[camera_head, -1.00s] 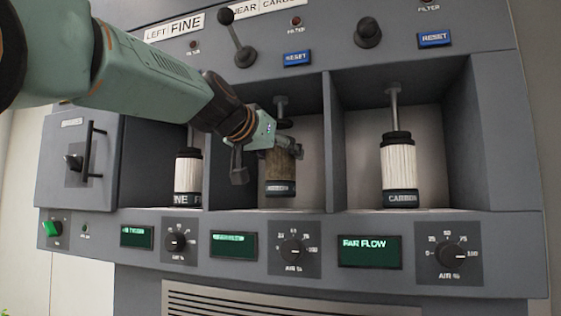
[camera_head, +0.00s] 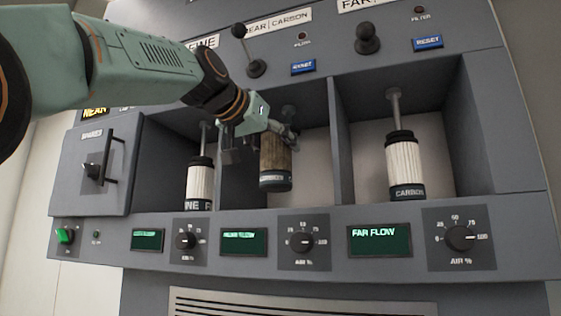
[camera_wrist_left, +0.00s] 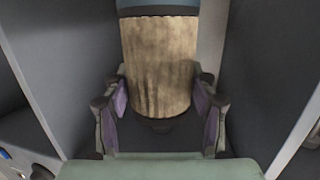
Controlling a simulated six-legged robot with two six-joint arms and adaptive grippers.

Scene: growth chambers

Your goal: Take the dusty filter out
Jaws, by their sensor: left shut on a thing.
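The dusty filter (camera_head: 276,160) is a brown, stained cylinder with a dark blue-grey labelled band at its bottom. It is at the middle bay, with its lower end clear of the bay floor. My left gripper (camera_head: 270,134) is shut on its upper part, coming from the left. The left wrist view shows the dusty filter (camera_wrist_left: 160,65) between the two purple-padded fingers (camera_wrist_left: 162,105), its band at the top of the picture. The filter's top is partly hidden by the gripper in the head view. My right gripper is not in view.
A clean white filter (camera_head: 200,182) stands in the left bay and another (camera_head: 403,165) in the right bay. Grey bay walls (camera_head: 338,140) flank the dusty filter closely. Levers (camera_head: 367,38) and blue reset buttons (camera_head: 428,42) sit above, dials (camera_head: 302,242) and displays below.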

